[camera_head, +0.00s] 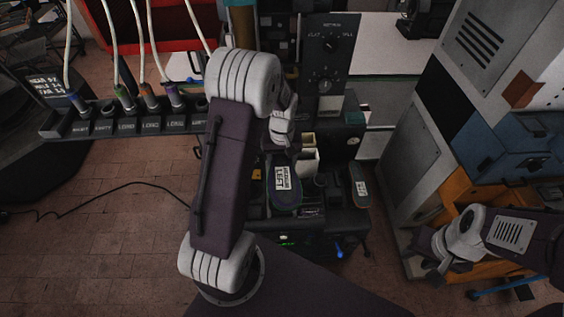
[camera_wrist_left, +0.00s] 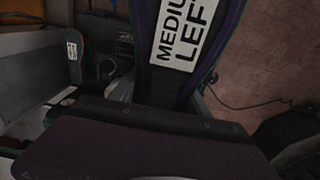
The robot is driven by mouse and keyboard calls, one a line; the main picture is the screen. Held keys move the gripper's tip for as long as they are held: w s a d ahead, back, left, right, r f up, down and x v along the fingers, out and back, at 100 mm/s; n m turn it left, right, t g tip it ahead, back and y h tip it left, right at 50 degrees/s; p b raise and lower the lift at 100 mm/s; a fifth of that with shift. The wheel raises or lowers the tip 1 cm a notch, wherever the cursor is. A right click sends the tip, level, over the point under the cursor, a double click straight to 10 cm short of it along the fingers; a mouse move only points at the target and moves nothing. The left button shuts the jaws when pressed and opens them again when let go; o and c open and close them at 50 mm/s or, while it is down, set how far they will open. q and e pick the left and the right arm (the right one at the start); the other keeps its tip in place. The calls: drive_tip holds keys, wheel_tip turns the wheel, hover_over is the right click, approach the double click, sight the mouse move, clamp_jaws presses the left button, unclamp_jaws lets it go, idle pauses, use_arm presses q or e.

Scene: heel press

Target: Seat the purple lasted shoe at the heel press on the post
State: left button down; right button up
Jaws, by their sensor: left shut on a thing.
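The purple lasted shoe (camera_head: 285,199) shows its dark sole with a white label, over the heel press (camera_head: 325,215) in the head view. In the left wrist view the shoe (camera_wrist_left: 168,88) runs up from between my fingers, its label reading "MEDIU… LEFT" and its rim purple. My left gripper (camera_wrist_left: 165,100) is shut on it; in the head view its fingers are mostly hidden by my arm. The post is hidden, and I cannot tell whether the shoe touches it. My right gripper (camera_head: 428,259) looks open and empty at the lower right, apart from the press.
A smaller labelled sole-shaped piece (camera_head: 359,186) stands at the press's right side. A dial panel (camera_head: 330,55) rises behind. A labelled rack (camera_head: 120,122) with cables is at left. Blue and orange cabinets (camera_head: 500,140) stand at right. Brick floor (camera_head: 110,235) is open at left, crossed by a cable.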

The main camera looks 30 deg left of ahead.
use_arm(q)
drive_tip(key=shift+f, duration=0.35)
drive_tip(key=shift+c, duration=2.2)
unclamp_jaws()
drive_tip(key=shift+w+r+b, duration=0.1)
drive_tip(key=shift+r+b, duration=0.1)
drive_tip(key=shift+b, duration=0.15)
wheel_tip(320, 180, up, 9)
drive_tip(key=shift+f+b, duration=0.15)
drive_tip(key=shift+b, duration=0.75)
